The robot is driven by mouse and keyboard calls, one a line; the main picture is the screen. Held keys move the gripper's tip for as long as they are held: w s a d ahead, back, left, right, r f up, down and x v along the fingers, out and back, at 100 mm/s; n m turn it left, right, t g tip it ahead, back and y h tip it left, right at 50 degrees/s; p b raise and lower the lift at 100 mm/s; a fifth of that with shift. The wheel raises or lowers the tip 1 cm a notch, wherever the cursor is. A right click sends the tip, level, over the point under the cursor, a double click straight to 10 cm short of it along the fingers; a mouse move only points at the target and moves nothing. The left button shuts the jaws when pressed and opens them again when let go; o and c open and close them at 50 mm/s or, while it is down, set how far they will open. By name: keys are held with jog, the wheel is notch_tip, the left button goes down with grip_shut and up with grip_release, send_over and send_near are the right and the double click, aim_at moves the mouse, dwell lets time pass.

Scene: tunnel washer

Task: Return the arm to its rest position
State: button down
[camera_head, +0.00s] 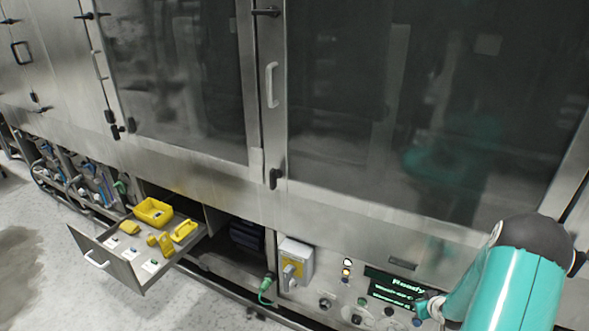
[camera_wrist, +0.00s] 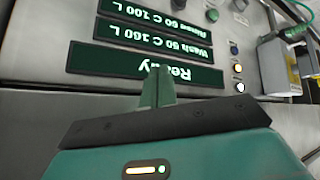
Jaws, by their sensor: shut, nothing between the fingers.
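My gripper (camera_wrist: 157,85) is shut and empty, its green fingers together in the middle of the wrist view. It is in front of the washer's control panel, and the fingers overlap the lower edge of the display row reading "Ready" (camera_wrist: 165,72). I cannot tell whether the fingertips touch the panel. In the head view my gripper (camera_head: 428,306) is at the lower right, beside the lit display (camera_head: 392,291), partly hidden by my own teal arm. The arm is bent, with its dark joint in front of the washer's lower right side.
An open drawer (camera_head: 140,268) with several yellow items sticks out at the lower left. A grey and yellow switch box (camera_head: 295,264) and green plug (camera_head: 268,284) are left of the display. Large glass doors (camera_head: 400,110) stand above. Grey floor (camera_head: 190,305) is free at the lower left.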

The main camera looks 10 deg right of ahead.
jog(key=a+r+g+h, duration=0.1)
jog(key=a+r, duration=0.4)
jog(key=r, duration=0.5)
jog(key=a+r, duration=0.5)
jog(key=r, duration=0.5)
jog(key=a+r+g+h, duration=0.1)
jog(key=a+r, duration=0.4)
jog(key=r, duration=0.5)
jog(key=s+a+r+y, duration=0.1)
jog(key=s+a+r, duration=0.4)
jog(key=s+a, duration=0.4)
jog(key=s+a+r+y, duration=0.2)
jog(key=s+a+r, duration=0.4)
jog(key=s+a, duration=0.3)
jog(key=s, duration=0.3)
jog(key=shift+a+r+m+g+y, duration=0.2)
jog(key=shift+m+g+y, duration=0.1)
jog(key=shift+d, duration=0.2)
